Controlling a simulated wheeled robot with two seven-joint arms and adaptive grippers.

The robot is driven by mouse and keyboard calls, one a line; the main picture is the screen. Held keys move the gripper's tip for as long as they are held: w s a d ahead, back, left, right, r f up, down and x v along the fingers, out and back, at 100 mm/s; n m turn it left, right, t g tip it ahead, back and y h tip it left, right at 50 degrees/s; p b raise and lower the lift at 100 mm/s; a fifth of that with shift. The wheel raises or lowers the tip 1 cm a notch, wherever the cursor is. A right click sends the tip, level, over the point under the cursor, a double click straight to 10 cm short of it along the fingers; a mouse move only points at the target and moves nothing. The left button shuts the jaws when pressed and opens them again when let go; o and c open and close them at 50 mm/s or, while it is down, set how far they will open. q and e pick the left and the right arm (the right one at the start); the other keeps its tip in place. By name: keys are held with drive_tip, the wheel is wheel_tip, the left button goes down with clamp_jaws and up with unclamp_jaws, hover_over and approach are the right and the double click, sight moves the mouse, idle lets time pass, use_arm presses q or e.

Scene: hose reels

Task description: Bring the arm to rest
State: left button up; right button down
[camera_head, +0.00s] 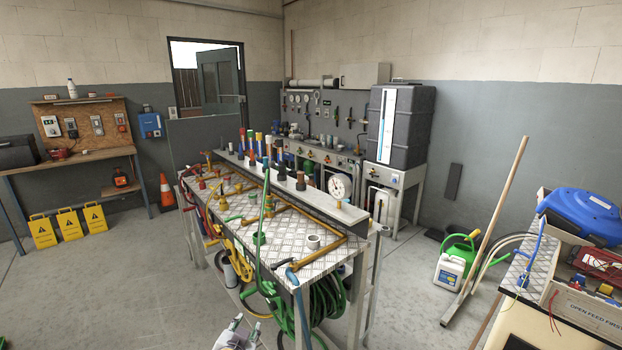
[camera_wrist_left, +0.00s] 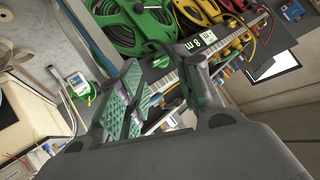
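In the left wrist view the two fingers of the left gripper (camera_wrist_left: 165,98) stand apart, with green ribbed pads on the left finger. Nothing is held between them. My right gripper shows in neither view.
At right, a table holds a blue hose reel (camera_head: 583,212) and an open crate (camera_head: 590,312). A wooden pole (camera_head: 490,225) leans near a white jug (camera_head: 449,271).

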use_arm(q)
drive_tip(key=s+a+f+n+g, duration=0.1)
drive_tip(key=s+a+f+g, duration=0.3)
drive_tip(key=s, duration=0.7)
drive_tip(key=s+a+f+n+g, duration=0.15)
drive_tip(key=s+f+g, duration=0.4)
drive_tip(key=s, duration=0.55)
wheel_tip(320, 180, down, 33)
drive_tip(key=s+a, duration=0.1)
drive_tip(key=a, duration=0.1)
drive_tip(key=s+a+f, duration=0.4)
drive_tip(key=s+f, duration=0.6)
drive_tip(key=s+a+f+g, duration=0.1)
drive_tip(key=s+a+f, duration=0.3)
drive_tip(key=s+f, duration=0.6)
drive_tip(key=shift+s, duration=0.55)
